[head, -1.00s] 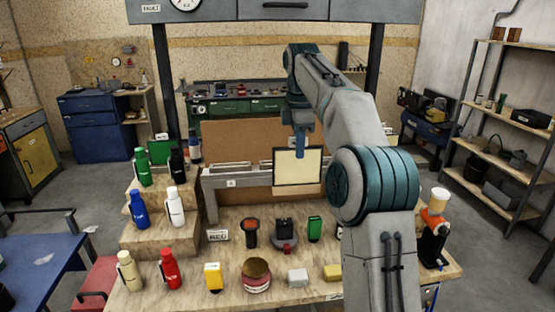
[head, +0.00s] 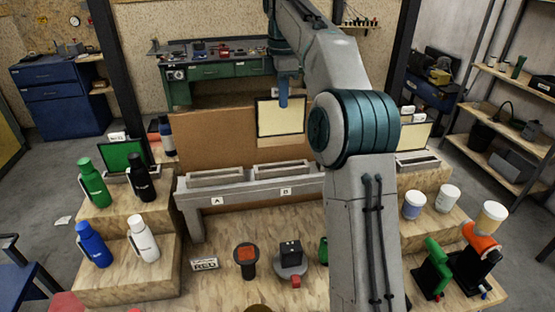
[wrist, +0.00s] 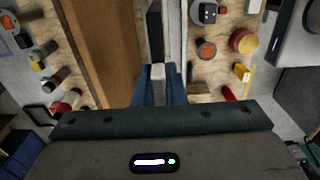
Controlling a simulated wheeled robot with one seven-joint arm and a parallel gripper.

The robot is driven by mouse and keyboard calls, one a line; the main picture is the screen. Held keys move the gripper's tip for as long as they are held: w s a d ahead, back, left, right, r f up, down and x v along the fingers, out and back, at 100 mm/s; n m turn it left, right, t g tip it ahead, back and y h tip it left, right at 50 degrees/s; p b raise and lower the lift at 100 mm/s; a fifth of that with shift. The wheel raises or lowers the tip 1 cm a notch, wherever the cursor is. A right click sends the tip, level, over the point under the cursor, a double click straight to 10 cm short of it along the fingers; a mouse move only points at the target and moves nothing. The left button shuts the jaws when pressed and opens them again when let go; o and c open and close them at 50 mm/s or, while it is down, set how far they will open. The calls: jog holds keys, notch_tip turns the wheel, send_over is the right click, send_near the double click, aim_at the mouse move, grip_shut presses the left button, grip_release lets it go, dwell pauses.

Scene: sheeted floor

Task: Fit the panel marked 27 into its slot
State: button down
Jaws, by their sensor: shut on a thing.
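My gripper (head: 283,98) is shut on the top of a cream panel with a dark frame (head: 280,118). The panel hangs upright above the rack, clear of it. No number can be read on it. The grey rack (head: 250,192) has two slot holders on top, the one over label A (head: 215,177) and the one over label B (head: 282,168). The panel is nearly over the B holder in the head view. In the wrist view my gripper (wrist: 157,85) points down, with a pale edge between its blue fingers.
A green panel (head: 122,156) stands at the left and another cream panel (head: 414,137) at the right. Bottles (head: 94,184) stand on the left steps; cups (head: 447,198) stand on the right. A brown board (head: 215,140) rises behind the rack. Small items lie in front.

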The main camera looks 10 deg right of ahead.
jog(key=shift+w+f, duration=0.1)
jog(key=shift+f, duration=0.25)
jog(key=b, duration=0.1)
send_over(282, 135)
jog(key=f, duration=0.4)
jog(key=shift+w+f, duration=0.25)
jog(key=shift+f, duration=2.3)
jog(key=shift+f, duration=0.2)
jog(key=c, duration=1.5)
grip_release()
jog(key=shift+r, duration=0.1)
notch_tip(282, 135, up, 12)
jog(key=shift+f+p, duration=0.1)
jog(key=shift+p, duration=0.75)
jog(key=shift+r, duration=0.2)
